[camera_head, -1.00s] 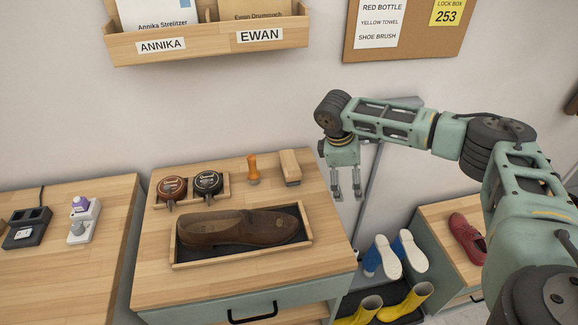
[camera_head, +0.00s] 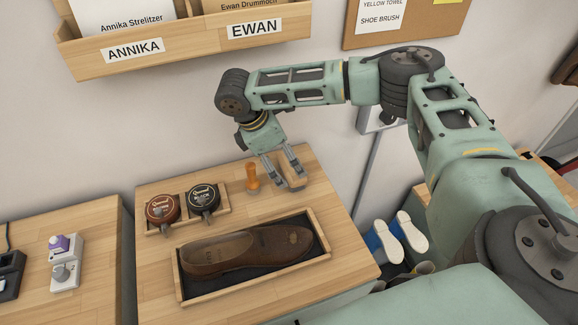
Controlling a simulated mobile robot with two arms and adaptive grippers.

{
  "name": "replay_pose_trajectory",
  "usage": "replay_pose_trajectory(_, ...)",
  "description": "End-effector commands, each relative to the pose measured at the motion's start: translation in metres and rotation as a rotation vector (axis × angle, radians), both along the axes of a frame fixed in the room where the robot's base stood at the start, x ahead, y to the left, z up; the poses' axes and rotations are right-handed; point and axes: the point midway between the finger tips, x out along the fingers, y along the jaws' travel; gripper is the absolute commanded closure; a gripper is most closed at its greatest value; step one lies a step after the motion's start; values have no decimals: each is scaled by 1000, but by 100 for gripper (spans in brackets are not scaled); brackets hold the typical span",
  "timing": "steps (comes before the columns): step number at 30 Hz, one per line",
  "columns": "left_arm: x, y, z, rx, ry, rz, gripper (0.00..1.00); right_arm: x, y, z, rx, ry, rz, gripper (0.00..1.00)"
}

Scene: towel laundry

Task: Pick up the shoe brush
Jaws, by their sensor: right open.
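The shoe brush, a light wooden block (camera_head: 291,184), is at the back right of the wooden cabinet top (camera_head: 155,290). My right gripper (camera_head: 285,175) is open above the brush, pointing down, with its two fingers spread over it and partly hiding it. I cannot tell whether the fingers touch the brush. My left gripper is not in view.
An orange-handled tool (camera_head: 252,178) stands just left of the brush. Two round polish tins (camera_head: 204,199) sit in a small tray. A brown shoe (camera_head: 245,250) lies in a dark-lined tray in front. The wall is close behind.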

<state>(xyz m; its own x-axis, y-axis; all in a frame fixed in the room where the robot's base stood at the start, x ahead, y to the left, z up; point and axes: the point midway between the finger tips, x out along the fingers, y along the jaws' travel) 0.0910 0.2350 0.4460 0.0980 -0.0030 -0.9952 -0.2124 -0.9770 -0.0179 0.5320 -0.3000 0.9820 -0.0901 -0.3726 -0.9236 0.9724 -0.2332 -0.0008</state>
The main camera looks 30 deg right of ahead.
Motion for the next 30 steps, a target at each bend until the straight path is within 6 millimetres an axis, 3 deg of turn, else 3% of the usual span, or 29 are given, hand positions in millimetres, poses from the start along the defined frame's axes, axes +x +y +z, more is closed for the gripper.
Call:
replay_pose_trajectory(3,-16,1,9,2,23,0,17,-1,-9,-9,-1,0,-2,0)
replay_pose_trajectory(8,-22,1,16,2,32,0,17,-3,-21,-32,0,1,0,0)
replay_pose_trajectory(12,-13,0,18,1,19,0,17,-4,-25,-43,1,-1,0,0)
replay_pose_trajectory(19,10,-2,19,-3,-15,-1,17,-4,-25,-45,1,-2,1,0)
replay_pose_trajectory(30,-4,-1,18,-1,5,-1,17,-4,-25,-45,2,-2,1,32)
